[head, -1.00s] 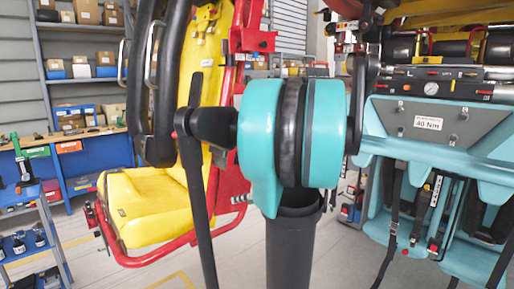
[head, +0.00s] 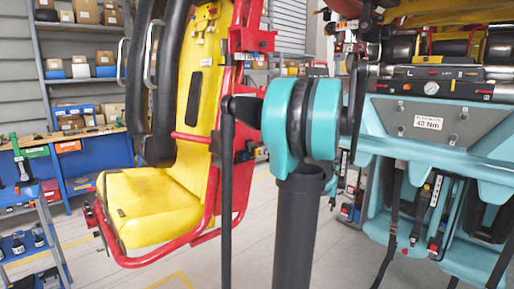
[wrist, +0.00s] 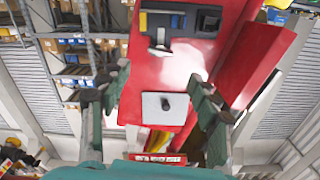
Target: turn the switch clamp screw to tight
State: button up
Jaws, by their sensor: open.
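In the wrist view, a red upright housing (wrist: 182,80) fills the middle. A light grey plate (wrist: 150,107) on it carries a small dark knob (wrist: 166,103); I cannot tell for sure whether this is the switch clamp screw, or how tight it is. Higher up is a dark recess with a pale lever-like part (wrist: 159,45). My gripper (wrist: 158,76) is open, one finger on each side of the plate in the picture, with nothing visible between them. In the head view my arm hides the gripper; a red frame (head: 238,150) stands behind the arm.
The yellow seat (head: 155,210) with its red tube frame stands left of my arm. The teal car (head: 425,122) with a "40 Nm" label (head: 428,123) is at right, with hanging straps. A blue workbench (head: 85,160) and shelves stand behind. Some floor is clear.

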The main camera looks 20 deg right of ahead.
aim_at(254, 145)
jog(key=x, duration=0.9)
jog(key=shift+w+a, duration=0.15)
jog(key=shift+w, duration=0.2)
jog(key=c, duration=1.2)
jog(key=shift+o, duration=0.2)
